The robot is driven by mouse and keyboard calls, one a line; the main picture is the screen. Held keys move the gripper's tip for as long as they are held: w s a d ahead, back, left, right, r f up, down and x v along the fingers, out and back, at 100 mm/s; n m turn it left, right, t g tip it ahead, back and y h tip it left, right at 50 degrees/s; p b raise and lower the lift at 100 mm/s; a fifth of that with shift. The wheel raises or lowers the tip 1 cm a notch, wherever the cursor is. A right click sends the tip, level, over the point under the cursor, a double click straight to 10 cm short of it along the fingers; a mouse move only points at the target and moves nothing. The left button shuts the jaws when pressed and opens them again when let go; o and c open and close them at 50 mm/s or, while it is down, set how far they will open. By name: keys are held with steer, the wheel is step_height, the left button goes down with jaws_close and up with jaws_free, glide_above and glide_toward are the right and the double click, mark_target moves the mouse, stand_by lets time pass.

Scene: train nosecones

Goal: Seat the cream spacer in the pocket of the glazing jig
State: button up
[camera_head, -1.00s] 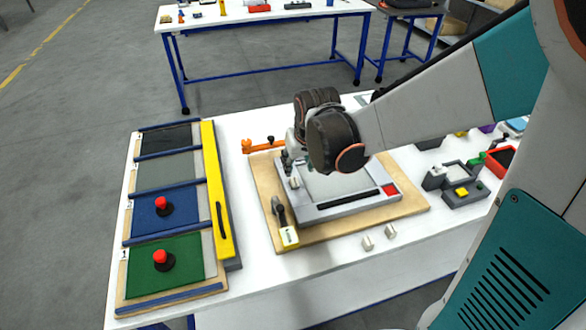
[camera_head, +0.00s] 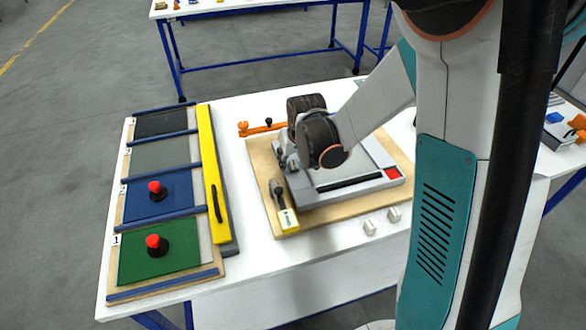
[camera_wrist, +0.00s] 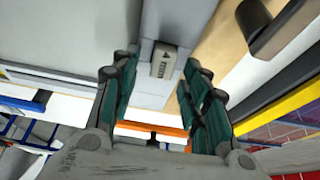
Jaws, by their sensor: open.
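The glazing jig (camera_head: 328,198) is a grey frame on a wooden board, with a glass pane inside and a red square at its near right corner. My gripper (camera_wrist: 162,60) is open over the jig's left rail, as the head view also shows (camera_head: 285,165). In the wrist view a small pale block with an arrow mark, seemingly the cream spacer (camera_wrist: 165,66), sits at the grey rail between my spread green fingers. A gap shows on its right. I cannot tell how deep it sits in the pocket. In the head view my gripper hides it.
A yellow-ended toggle clamp (camera_head: 286,217) stands at the jig's left front; its dark handle shows in the wrist view (camera_wrist: 262,22). An orange bar (camera_head: 262,129) lies behind. Two cream blocks (camera_head: 369,227) (camera_head: 393,214) lie on the white table in front. A yellow rail (camera_head: 213,190) is left.

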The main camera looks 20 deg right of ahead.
mark_target(293, 160)
jaws_close()
stand_by(0.3)
step_height(293, 160, up, 19)
steer(key=w+g+p, duration=0.2)
steer(key=g+p, duration=0.2)
steer(key=g, duration=0.1)
steer(key=f+b, duration=0.2)
steer(key=f, duration=0.8)
steer(key=f+b, duration=0.3)
steer(key=f, duration=0.6)
steer(key=shift+s+f+b, duration=0.2)
steer(key=shift+f+b, duration=0.15)
steer(key=shift+f, duration=0.05)
steer(key=shift+r, duration=0.1)
